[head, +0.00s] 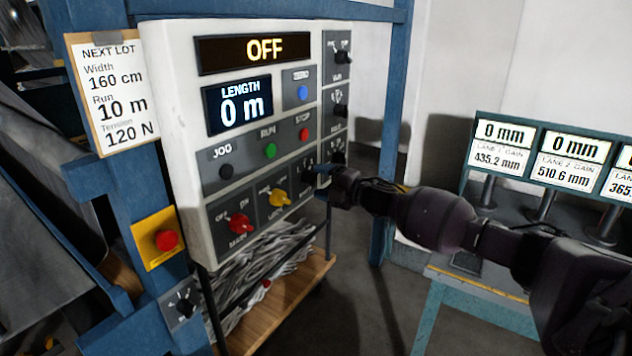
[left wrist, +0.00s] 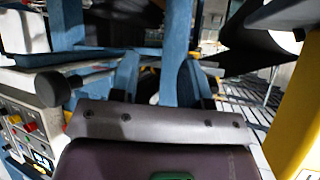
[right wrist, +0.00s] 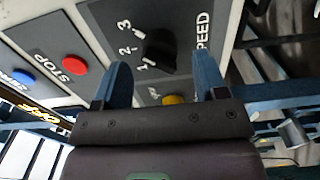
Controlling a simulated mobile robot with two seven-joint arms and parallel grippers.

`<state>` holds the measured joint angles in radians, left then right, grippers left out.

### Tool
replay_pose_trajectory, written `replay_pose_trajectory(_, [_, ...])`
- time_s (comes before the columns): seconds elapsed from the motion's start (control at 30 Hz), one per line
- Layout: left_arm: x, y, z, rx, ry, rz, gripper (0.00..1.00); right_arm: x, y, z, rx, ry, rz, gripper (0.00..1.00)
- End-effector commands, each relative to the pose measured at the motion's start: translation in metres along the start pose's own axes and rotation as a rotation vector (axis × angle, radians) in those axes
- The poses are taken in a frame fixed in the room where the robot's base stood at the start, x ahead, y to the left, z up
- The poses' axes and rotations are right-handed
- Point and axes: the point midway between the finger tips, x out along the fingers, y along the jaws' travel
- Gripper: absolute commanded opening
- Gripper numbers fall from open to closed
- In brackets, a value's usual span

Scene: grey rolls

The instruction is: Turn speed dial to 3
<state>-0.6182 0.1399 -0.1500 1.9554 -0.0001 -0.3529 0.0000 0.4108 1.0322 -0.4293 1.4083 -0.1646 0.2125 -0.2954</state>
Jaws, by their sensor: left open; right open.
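The speed dial (right wrist: 160,50) is a black knob on a dark plate marked SPEED, with the figures 1, 2 and 3 beside it in the right wrist view. Its pointer setting is hard to make out. In the head view the dial (head: 307,172) sits at the right end of the panel's bottom row, partly hidden by my gripper. My right gripper (right wrist: 160,82) is open, its blue fingers set apart just in front of the dial; it also shows at the panel in the head view (head: 322,177). My left gripper (left wrist: 160,85) is open and empty, away from the dial.
The white control panel (head: 172,110) reads OFF and LENGTH 0 m. A yellow knob (head: 279,198) and red knob (head: 238,222) stand left of the dial, with the red STOP button (head: 303,134) above. A red emergency button (head: 166,240) is lower left. Lane displays (head: 568,160) stand right.

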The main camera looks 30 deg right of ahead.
Motion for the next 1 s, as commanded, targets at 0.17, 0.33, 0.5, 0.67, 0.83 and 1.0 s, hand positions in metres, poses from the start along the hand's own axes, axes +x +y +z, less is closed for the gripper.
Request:
replay_pose_trajectory(0.17, [0.004,0.001,0.002,0.000,0.007,0.000,0.43,-0.029,-0.002,0.001,-0.001,0.000,-0.002,0.66])
replay_pose_trajectory(0.33, [0.006,0.001,0.000,0.001,0.018,0.000,0.43,-0.054,-0.002,0.000,0.001,-0.001,-0.002,0.66])
replay_pose_trajectory(0.5, [0.008,0.001,-0.002,0.001,0.026,0.001,0.43,-0.072,-0.001,0.001,0.002,-0.001,-0.001,0.66])
replay_pose_trajectory(0.67, [0.009,0.002,-0.001,0.001,0.025,0.001,0.43,-0.081,0.000,0.001,0.001,-0.001,0.000,0.66])
replay_pose_trajectory(0.83, [0.009,0.001,0.000,0.002,0.024,0.001,0.43,-0.084,0.000,0.000,0.001,0.000,0.001,0.66])
replay_pose_trajectory(1.0, [0.009,0.001,0.000,0.002,0.022,0.001,0.43,-0.084,0.001,0.000,0.001,0.000,0.001,0.66])
